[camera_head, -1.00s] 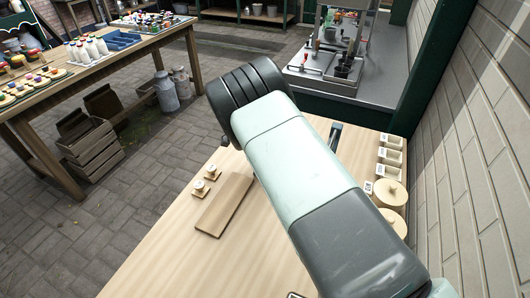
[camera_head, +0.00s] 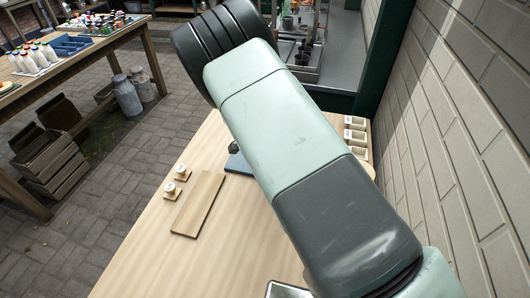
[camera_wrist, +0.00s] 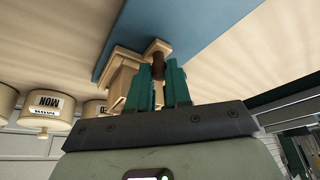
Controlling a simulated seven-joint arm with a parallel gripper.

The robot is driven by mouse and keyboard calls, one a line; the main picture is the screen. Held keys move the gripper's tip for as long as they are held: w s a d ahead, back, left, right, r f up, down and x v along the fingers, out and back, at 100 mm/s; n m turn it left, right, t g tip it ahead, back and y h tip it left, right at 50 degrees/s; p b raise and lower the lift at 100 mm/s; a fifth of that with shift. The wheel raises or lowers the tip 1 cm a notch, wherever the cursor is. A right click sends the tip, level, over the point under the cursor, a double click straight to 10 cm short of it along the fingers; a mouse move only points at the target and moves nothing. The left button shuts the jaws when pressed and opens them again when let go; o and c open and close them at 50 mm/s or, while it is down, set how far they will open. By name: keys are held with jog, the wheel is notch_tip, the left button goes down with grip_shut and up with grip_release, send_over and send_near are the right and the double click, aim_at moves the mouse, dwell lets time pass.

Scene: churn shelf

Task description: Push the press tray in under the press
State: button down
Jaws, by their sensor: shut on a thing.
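In the wrist view, my gripper (camera_wrist: 160,68) has its two green fingers closed around a dark brown knob (camera_wrist: 158,48). The knob is on a small pale wooden piece (camera_wrist: 122,70), which looks like the press tray; my fingers hide part of it. The wooden piece is at a blue slab (camera_wrist: 190,30), which seems to be the base of the press. In the head view a corner of the blue slab (camera_head: 238,163) shows beside my arm. My arm hides the gripper, the tray and most of the press there.
Round lidded wooden tubs (camera_wrist: 45,105) with day labels stand left in the wrist view. In the head view a wooden board (camera_head: 198,204) and two small labelled stands (camera_head: 176,180) lie left of my arm. Small square boxes (camera_head: 356,135) line the right edge by the brick wall (camera_head: 460,120).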

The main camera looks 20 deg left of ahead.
jog(key=shift+d, duration=0.4)
jog(key=c, duration=1.3)
grip_release()
jog(key=shift+c, duration=0.2)
jog(key=shift+a+r, duration=0.1)
jog(key=shift+a, duration=0.1)
jog(key=v, duration=1)
jog(key=shift+r, duration=0.25)
jog(key=shift+s+a, duration=0.1)
